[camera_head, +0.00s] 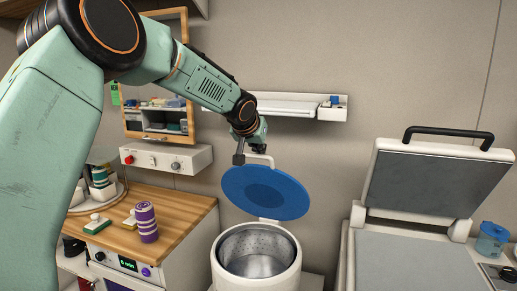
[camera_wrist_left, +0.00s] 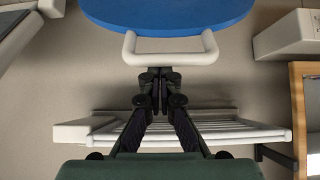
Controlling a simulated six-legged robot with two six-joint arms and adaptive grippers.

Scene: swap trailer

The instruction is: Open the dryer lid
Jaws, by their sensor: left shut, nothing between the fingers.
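The dryer lid (camera_head: 265,193) is a round blue disc, tilted up steeply above the dryer (camera_head: 256,258), a white drum with a perforated metal inside. The drum's mouth shows uncovered. A white handle (camera_head: 260,158) sits at the lid's upper edge. My left gripper (camera_head: 239,158) is shut and empty at this handle. In the left wrist view the blue lid (camera_wrist_left: 170,12) and its white handle (camera_wrist_left: 170,57) lie just beyond the shut fingertips (camera_wrist_left: 160,72). I cannot tell whether the fingertips touch the handle. My right gripper is not in view.
A wooden counter (camera_head: 185,215) with a purple striped roll (camera_head: 146,222) stands left of the dryer. A press with a raised lid (camera_head: 432,180) stands on the right. A white wall shelf (camera_head: 300,104) and a control box (camera_head: 165,158) are behind my left arm.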

